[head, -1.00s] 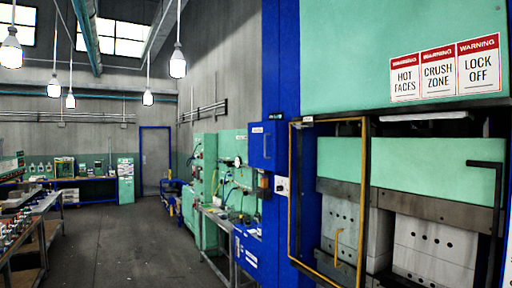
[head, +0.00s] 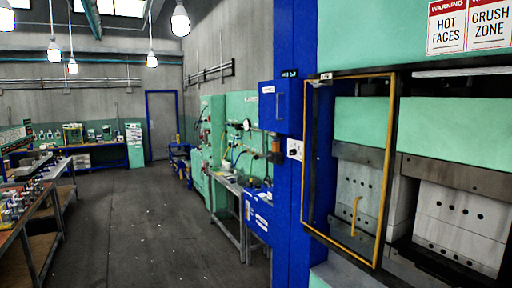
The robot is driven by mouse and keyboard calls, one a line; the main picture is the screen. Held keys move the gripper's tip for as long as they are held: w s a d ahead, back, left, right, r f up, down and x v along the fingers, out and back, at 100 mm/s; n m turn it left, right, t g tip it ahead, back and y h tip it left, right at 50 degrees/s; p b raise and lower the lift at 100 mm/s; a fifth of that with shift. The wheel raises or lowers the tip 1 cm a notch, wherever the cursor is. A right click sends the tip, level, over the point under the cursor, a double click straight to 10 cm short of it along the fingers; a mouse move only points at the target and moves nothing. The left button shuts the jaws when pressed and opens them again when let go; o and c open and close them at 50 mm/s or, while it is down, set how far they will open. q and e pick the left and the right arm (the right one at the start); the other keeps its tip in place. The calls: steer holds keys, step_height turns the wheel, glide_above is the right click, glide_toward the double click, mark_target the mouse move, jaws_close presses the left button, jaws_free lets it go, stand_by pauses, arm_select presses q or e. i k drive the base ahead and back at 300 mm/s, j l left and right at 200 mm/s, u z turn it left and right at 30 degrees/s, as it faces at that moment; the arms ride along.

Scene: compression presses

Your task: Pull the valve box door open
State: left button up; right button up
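A blue box (head: 268,117), which looks like the valve box, is fixed to the left side of a tall blue column, right of the picture's middle. Its front carries a small vertical handle (head: 281,106) and a white label near the top. The door looks shut; its inside is hidden. A small dark sign sits just above it. Neither of my grippers is in view.
A green press with a yellow-framed guard (head: 382,180) fills the right side. Beyond the column, a workbench (head: 230,184) stands by green panels. Benches with parts (head: 22,222) line the left. The grey floor (head: 140,225) between is clear.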

mark_target(274, 97)
steer(key=i+j+u, duration=0.2)
steer(key=i, duration=0.75)
steer(key=i+j+u, duration=0.2)
steer(key=i, duration=0.75)
steer(key=i+z, duration=0.5)
steer(key=i+j+z, duration=0.25)
steer(key=z, duration=0.2)
steer(key=i+j+z, duration=0.3)
steer(key=z, duration=0.2)
steer(key=i+j, duration=0.05)
